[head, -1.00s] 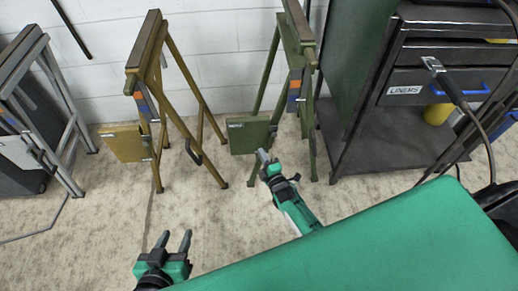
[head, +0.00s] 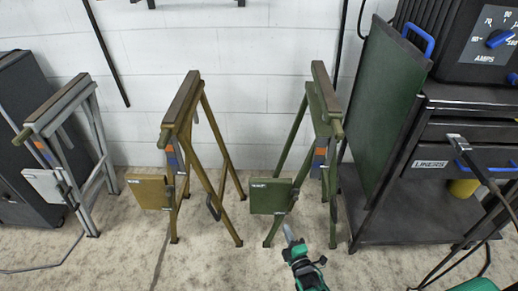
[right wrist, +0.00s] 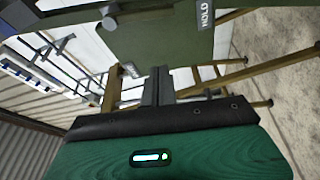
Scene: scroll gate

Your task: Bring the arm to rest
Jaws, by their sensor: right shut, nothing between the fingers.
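My right gripper (head: 288,232) is in the lower middle of the head view, fingers together and empty. Its tip is just below and right of the green plate (head: 269,197) hanging on the green trestle (head: 323,100); I cannot tell if they touch. In the right wrist view, my shut fingers (right wrist: 158,85) point toward an olive panel (right wrist: 165,35) with a "HOLD" label. My left gripper is not in view.
A mustard trestle (head: 182,110) and a grey trestle (head: 62,110), each with a plate, stand to the left. A dark cart (head: 440,130) with a welder (head: 470,40) stands at the right. Bare floor (head: 120,255) lies in front of the trestles.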

